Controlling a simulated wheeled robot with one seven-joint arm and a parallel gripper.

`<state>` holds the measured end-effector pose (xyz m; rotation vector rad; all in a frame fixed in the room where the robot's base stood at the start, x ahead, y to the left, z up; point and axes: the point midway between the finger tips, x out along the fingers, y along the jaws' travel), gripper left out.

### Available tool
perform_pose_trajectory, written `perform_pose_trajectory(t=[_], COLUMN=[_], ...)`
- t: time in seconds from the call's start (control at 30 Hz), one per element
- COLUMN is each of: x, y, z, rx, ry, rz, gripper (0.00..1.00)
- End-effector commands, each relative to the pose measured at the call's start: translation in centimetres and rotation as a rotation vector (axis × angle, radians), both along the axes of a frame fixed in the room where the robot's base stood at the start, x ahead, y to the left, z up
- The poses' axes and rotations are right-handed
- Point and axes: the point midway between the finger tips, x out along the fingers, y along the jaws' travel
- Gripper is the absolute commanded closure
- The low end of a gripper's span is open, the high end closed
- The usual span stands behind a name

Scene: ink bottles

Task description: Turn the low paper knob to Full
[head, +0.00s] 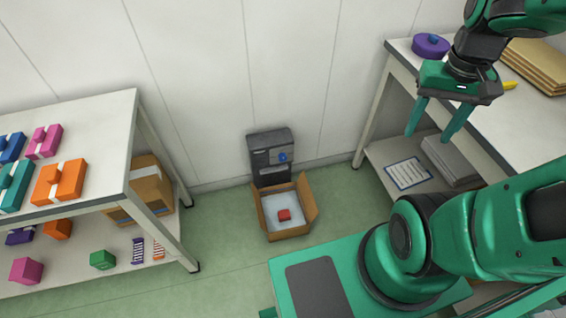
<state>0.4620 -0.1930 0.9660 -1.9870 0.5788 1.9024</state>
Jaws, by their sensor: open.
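A dark grey box-shaped unit (271,155) stands against the white wall, low down near the floor. A small blue knob (283,157) is on the right part of its front. Any marks around the knob are too small to read. My gripper (436,121) is at the upper right, with its two green fingers apart and pointing down. It is open, with nothing seen between the fingers. It is well to the right of the knob, beside the right table.
An open cardboard box (309,208) with a red item (284,215) sits on the floor before the unit. A table (122,130) with coloured packages stands left. The right table (520,130) holds a purple round item (431,46). Green floor (225,235) is clear between.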

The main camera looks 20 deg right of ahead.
Motion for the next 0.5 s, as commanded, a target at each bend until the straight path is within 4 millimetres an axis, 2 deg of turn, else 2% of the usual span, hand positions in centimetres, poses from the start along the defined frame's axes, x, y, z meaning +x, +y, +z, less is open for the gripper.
perform_pose_trajectory(t=[0.2, 0.37, 0.5], x=[8.6, 15.2, 20.7], y=[-3.1, -4.4, -5.0], z=[-2.7, -5.4, -8.3], rx=[-0.124, -0.203, -0.261], ry=[-0.053, -0.107, -0.159], rz=[0.086, 0.165, 0.239], gripper=[0.47, 0.47, 0.47])
